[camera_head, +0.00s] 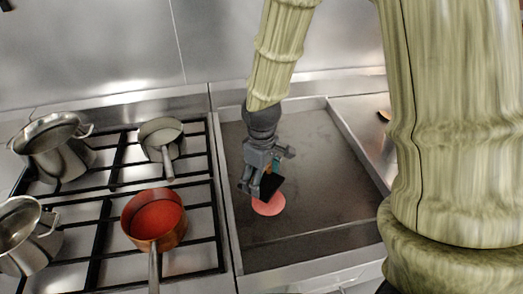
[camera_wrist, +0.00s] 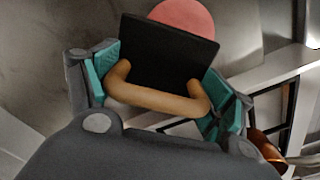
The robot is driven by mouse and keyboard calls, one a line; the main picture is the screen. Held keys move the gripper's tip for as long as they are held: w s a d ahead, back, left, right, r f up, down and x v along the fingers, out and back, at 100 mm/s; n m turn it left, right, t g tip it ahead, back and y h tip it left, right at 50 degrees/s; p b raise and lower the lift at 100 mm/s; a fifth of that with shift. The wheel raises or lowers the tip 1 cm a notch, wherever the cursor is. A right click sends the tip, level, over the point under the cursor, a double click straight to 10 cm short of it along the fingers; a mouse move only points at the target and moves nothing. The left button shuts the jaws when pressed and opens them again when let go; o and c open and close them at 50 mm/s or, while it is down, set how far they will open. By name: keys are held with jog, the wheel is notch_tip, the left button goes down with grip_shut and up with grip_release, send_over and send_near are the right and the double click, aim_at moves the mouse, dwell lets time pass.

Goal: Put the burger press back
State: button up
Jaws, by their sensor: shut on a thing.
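The burger press is a black rectangular plate (camera_wrist: 165,52) with a curved tan handle (camera_wrist: 155,99). My gripper (camera_head: 262,180) is shut on the press, with its teal finger pads at the two sides of the handle in the wrist view. In the head view the black plate (camera_head: 271,186) is tilted below my fingers, over the griddle's left side. A round pink patty (camera_head: 268,207) lies on the griddle (camera_head: 310,165) just beyond the plate's lower edge. It also shows in the wrist view (camera_wrist: 186,16), partly hidden by the plate. I cannot tell whether the plate touches the patty.
A gas stove with black grates is left of the griddle. On it stand a copper pan (camera_head: 154,216) with red contents, a small saucepan (camera_head: 161,138) and two steel pots at the far left. The griddle has raised edges; its right part is clear.

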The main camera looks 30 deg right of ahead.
jog(key=w+d+p, duration=0.1)
jog(key=w+d, duration=0.1)
jog(key=w, duration=0.2)
jog(key=w+d+p, duration=0.2)
jog(key=w+d, duration=0.1)
jog(key=w, duration=0.1)
jog(key=w+d+f+p, duration=0.1)
jog(key=w+d, duration=0.1)
jog(key=w, duration=0.2)
jog(key=shift+w+d+f+p, duration=0.1)
jog(key=shift+w+d+p, duration=0.1)
jog(key=shift+w+p, duration=0.1)
jog(key=shift+f+p, duration=0.9)
jog(key=shift+f, duration=0.9)
jog(key=shift+f, duration=0.15)
jog(key=o, duration=1.4)
jog(key=shift+c, duration=0.2)
jog(key=shift+r, duration=0.2)
jog(key=shift+w+r+b, duration=0.1)
jog(key=shift+r+b, duration=0.3)
jog(key=shift+r, duration=0.2)
notch_tip(320, 180, up, 11)
jog(key=b, duration=0.3)
jog(key=shift+f, duration=0.15)
